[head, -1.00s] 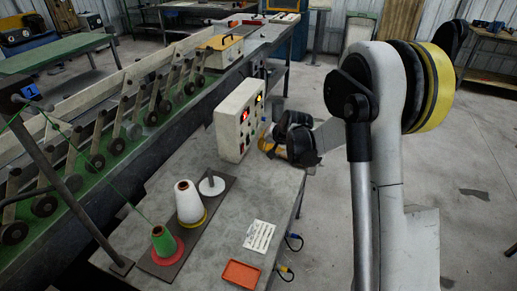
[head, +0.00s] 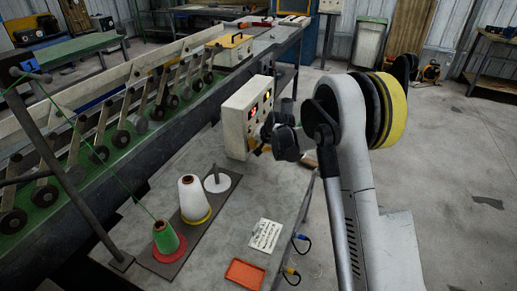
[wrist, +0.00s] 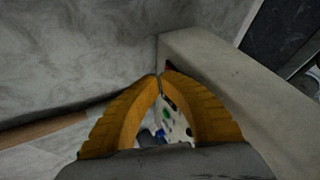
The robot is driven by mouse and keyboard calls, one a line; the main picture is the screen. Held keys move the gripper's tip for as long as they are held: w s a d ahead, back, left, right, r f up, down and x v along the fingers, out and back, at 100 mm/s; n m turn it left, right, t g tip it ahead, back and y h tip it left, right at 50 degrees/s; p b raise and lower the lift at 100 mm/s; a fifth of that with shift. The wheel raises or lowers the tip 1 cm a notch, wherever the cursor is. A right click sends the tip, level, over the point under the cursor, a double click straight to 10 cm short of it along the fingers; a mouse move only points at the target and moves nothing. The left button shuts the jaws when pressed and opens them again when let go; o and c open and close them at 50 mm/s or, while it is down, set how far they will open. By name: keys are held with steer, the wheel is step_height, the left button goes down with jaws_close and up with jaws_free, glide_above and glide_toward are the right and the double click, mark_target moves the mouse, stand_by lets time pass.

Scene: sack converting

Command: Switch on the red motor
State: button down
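The pale control box (head: 235,125) stands on the grey bench, its panel facing right with a red lit display (head: 253,112) and small lit indicators. In the wrist view, part of the box (wrist: 245,75) shows at right, and green, blue and black controls on a white surface show between my fingers. My gripper (wrist: 160,76) has its yellow fingers brought together at the tips, with nothing seen held. In the head view, my gripper is at the panel's lower part, mostly hidden by my dark wrist; contact cannot be told. No red motor can be made out, and switch labels are unreadable.
A paper note (head: 264,235) and an orange tray (head: 245,273) lie at the bench's front right. Open floor lies to the right.

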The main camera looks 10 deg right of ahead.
steer(key=shift+w+a+r+p, duration=0.3)
steer(key=shift+a+p, duration=0.05)
steer(key=shift+a, duration=0.05)
steer(key=shift+f, duration=0.15)
steer(key=shift+r+p, duration=0.35)
steer(key=shift+r, duration=0.45)
